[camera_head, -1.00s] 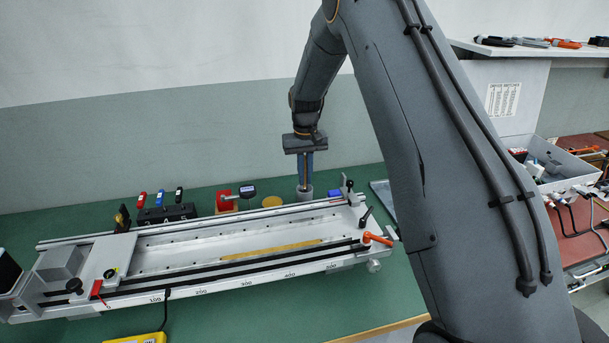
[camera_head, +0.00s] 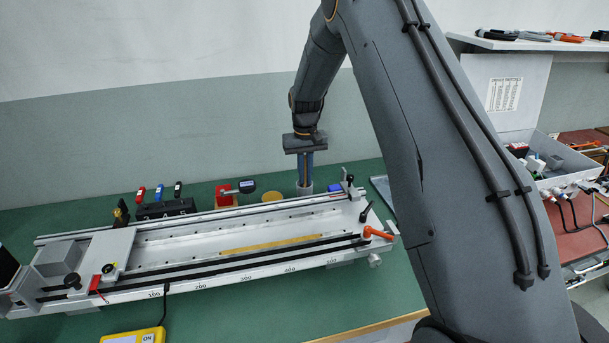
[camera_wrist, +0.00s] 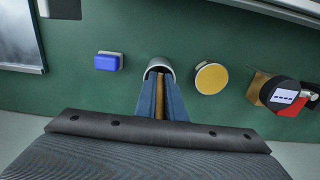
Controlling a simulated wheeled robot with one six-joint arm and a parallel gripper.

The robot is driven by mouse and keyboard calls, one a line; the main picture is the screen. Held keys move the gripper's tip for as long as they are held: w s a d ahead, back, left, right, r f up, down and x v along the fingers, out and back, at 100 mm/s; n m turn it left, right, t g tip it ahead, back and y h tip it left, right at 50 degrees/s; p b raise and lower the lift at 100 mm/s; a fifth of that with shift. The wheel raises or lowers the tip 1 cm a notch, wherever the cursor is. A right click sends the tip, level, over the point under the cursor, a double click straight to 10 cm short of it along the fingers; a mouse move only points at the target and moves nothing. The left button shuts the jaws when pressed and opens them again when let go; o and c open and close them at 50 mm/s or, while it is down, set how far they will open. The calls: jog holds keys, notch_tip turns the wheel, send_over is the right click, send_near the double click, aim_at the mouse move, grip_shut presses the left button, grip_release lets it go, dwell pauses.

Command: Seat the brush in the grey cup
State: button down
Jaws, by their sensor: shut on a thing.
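My gripper (camera_head: 305,180) points straight down at the back of the bench, its blue fingers shut on the brush (camera_wrist: 159,95). Only a thin tan strip of the brush shows between the fingers. The grey cup (camera_head: 305,190) stands on the green bench top directly below the fingers. In the wrist view the cup's rim (camera_wrist: 160,63) shows around the far side of the fingertips, and the tips reach to its mouth. The brush's lower end is hidden, so I cannot tell how deep it sits in the cup.
A yellow disc (camera_wrist: 211,78) and a blue block (camera_wrist: 107,61) flank the cup. A dial gauge (camera_head: 246,186) on a red block stands further left. The long metal gantry rail (camera_head: 200,238) lies just in front of the cup. A grey tray (camera_head: 382,190) lies to the right.

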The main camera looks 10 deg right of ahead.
jog(key=c, duration=1.8)
grip_release()
jog(key=shift+o, duration=0.2)
notch_tip(320, 180, up, 6)
jog(key=shift+r+b, duration=0.2)
jog(key=shift+b, duration=0.65)
jog(key=s+r, duration=0.1)
jog(key=s, duration=0.4)
jog(key=s+r, duration=0.1)
jog(key=s, duration=0.3)
jog(key=s+r, duration=0.1)
jog(key=s, duration=0.4)
jog(key=shift+s+r, duration=0.25)
jog(key=shift+s, duration=0.05)
jog(key=s+f, duration=0.1)
jog(key=s, duration=1.9)
jog(key=shift+s+a+f+t, duration=0.15)
jog(key=shift+s+f+t, duration=0.1)
jog(key=shift+f+t, duration=0.1)
